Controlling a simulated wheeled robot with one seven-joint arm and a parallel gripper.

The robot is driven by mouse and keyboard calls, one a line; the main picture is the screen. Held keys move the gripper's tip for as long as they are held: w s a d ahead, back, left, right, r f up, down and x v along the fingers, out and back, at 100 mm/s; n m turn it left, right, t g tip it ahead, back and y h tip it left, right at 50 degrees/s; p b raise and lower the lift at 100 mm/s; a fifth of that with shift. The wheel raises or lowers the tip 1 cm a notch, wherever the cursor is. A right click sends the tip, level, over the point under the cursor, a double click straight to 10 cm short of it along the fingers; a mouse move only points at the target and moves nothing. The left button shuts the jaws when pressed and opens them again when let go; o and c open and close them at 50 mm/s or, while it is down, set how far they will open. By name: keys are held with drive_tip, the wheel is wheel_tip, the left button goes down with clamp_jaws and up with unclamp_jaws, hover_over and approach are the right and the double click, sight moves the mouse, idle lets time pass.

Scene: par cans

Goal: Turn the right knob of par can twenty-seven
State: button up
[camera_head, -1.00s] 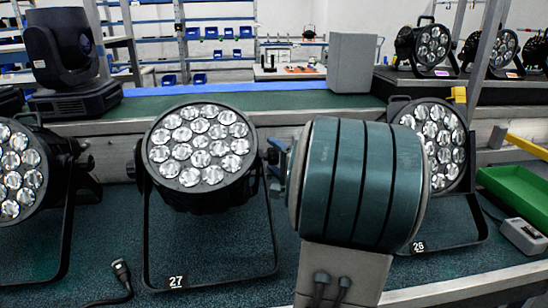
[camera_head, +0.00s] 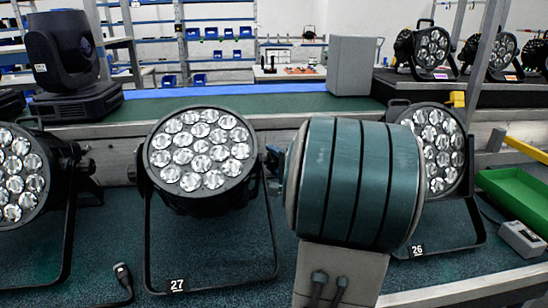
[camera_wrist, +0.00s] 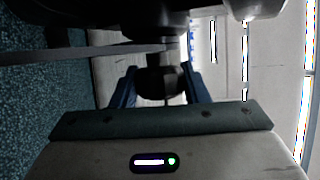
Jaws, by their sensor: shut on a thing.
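Par can twenty-seven (camera_head: 200,152) is a black round lamp with many clear lenses, facing me in a U-shaped bracket with a "27" label (camera_head: 177,285). Its right knob (camera_wrist: 163,83) is dark and round, and shows between the blue fingers in the wrist view. My gripper (camera_head: 272,160) reaches the can's right side in the head view, and its fingers (camera_wrist: 161,88) are shut on the knob. My teal wrist hides most of the fingers and the knob in the head view.
Par can twenty-six (camera_head: 436,140) stands close behind my wrist on the right. Another par can (camera_head: 20,175) is at the left. A black cable plug (camera_head: 122,275) lies left of the bracket. A green tray (camera_head: 515,195) is at the far right.

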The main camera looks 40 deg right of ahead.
drive_tip(key=g+p, duration=0.1)
drive_tip(key=p, duration=0.1)
drive_tip(key=r+m+g+p, duration=0.1)
drive_tip(key=g+p, duration=0.1)
drive_tip(key=shift+y+p, duration=0.3)
drive_tip(key=shift+p, duration=0.05)
drive_tip(key=m+g+y+p, duration=0.1)
drive_tip(key=g+p, duration=0.2)
drive_tip(key=p, duration=0.5)
drive_tip(key=shift+g, duration=0.3)
drive_tip(key=g+p, duration=0.2)
drive_tip(key=p, duration=0.5)
drive_tip(key=m+g+y+p, duration=0.1)
drive_tip(key=g+p, duration=0.1)
drive_tip(key=p, duration=0.5)
drive_tip(key=shift+y, duration=0.3)
drive_tip(key=p, duration=0.2)
drive_tip(key=g+p, duration=0.1)
drive_tip(key=p, duration=0.1)
drive_tip(key=shift+f+g+y, duration=0.2)
drive_tip(key=shift+g+y, duration=0.1)
drive_tip(key=shift+p, duration=0.5)
drive_tip(key=shift+f+m+g+p, duration=0.25)
drive_tip(key=shift+m+g+p, duration=0.05)
drive_tip(key=shift+p, duration=0.2)
drive_tip(key=o, duration=1)
